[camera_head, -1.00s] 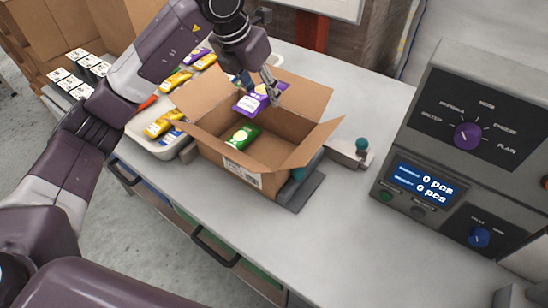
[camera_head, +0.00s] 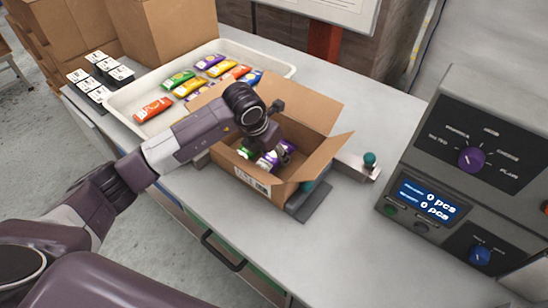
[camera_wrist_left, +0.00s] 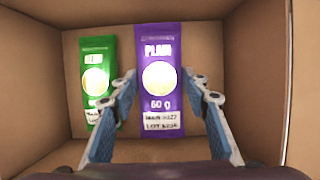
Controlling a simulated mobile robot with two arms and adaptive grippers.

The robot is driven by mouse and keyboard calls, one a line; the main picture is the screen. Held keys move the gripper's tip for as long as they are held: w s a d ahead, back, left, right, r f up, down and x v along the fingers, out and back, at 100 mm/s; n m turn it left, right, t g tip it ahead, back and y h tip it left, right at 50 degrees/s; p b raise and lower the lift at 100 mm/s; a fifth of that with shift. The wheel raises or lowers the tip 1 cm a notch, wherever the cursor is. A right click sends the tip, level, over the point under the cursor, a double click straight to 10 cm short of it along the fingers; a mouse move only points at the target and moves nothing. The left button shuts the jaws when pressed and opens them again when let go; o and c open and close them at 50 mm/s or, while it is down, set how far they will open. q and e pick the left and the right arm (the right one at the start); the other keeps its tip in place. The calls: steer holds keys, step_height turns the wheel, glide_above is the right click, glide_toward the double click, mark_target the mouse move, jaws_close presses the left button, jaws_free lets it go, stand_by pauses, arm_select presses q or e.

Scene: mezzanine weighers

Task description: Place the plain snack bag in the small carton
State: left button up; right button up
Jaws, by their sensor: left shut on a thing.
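The purple snack bag (camera_head: 268,161), printed PLAIN and 60 g in the left wrist view (camera_wrist_left: 158,82), is inside the small open carton (camera_head: 236,172). My left gripper (camera_head: 284,152) reaches down into the carton and is shut on this bag. In the left wrist view its fingers (camera_wrist_left: 162,82) stand either side of the bag. A green bag (camera_wrist_left: 97,80) lies left of the purple one on the carton floor. The fingers partly hide both bags in the head view. My right gripper is not in view.
The carton's flaps (camera_head: 328,158) stand open. It sits on a dark platform (camera_head: 312,203) beside a weigher (camera_head: 470,185) showing 0 pcs. A white tray (camera_head: 125,103) with several coloured bags stands behind left. The table's front right is clear.

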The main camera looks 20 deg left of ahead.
mark_target(274, 161)
arm_select(q)
step_height(274, 161, down, 3)
steer(key=shift+r, duration=0.15)
steer(key=shift+f, duration=0.2)
steer(key=o, duration=1.2)
steer(key=shift+c, duration=0.2)
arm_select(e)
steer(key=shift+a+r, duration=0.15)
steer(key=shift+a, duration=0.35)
arm_select(q)
steer(key=shift+r, duration=0.2)
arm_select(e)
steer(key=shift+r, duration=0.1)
arm_select(q)
steer(key=shift+r, duration=0.2)
steer(key=b+v, duration=0.2)
steer(key=v, duration=0.9)
steer(key=shift+s+r, duration=0.15)
steer(key=shift+r, duration=0.2)
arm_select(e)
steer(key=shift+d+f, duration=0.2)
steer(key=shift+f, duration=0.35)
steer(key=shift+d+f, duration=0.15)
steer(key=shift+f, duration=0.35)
